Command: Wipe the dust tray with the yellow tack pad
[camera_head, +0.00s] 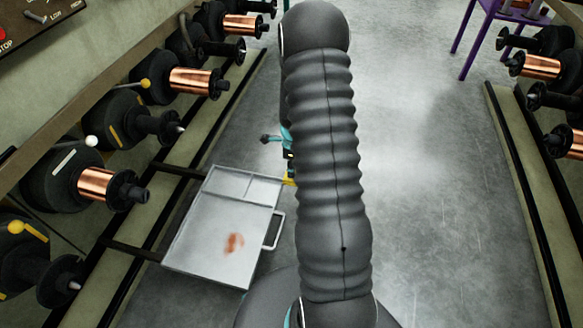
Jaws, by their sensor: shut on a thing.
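The dust tray (190,245) is a pale metal tray at the lower left, with smaller compartments at its far end and a handle (274,231) on its right side. A reddish-brown smudge (234,243) lies on the floor of its large compartment. My gripper (289,168) shows only in part beside my arm, near the tray's far right corner. A small bit of the yellow tack pad (290,181) shows at its tip, and the gripper is shut on it. My arm hides the rest of both. I cannot tell the pad's height.
Machines with copper spools (98,183) line the left side, behind a dark rail (215,110). More spools (535,65) stand along the right. A purple stand (483,25) is at the back right. Grey floor (430,200) between is clear.

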